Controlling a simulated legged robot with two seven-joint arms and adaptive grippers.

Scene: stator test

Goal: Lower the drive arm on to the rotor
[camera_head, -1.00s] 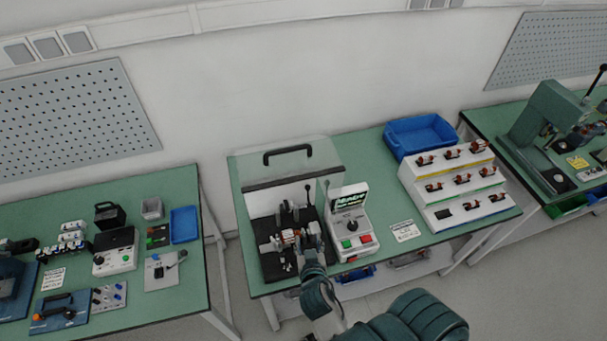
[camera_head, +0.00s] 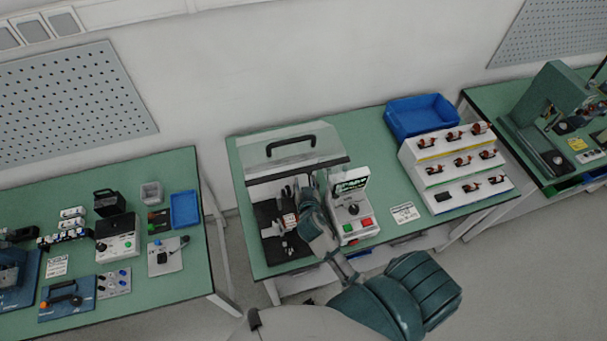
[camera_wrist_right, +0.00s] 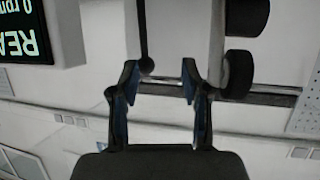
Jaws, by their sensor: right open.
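The test rig stands on a black base (camera_head: 272,238) under the clear hood on the middle bench. Black rollers (camera_wrist_right: 238,75) show beside the other finger. In the head view the arm hides most of this gripper.
The control box with lit screen (camera_head: 351,186) stands close to the right of the rig. The hood (camera_head: 292,165) with black handle is above and behind. A stepped rack (camera_head: 455,170) and blue bin (camera_head: 420,115) stand farther right.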

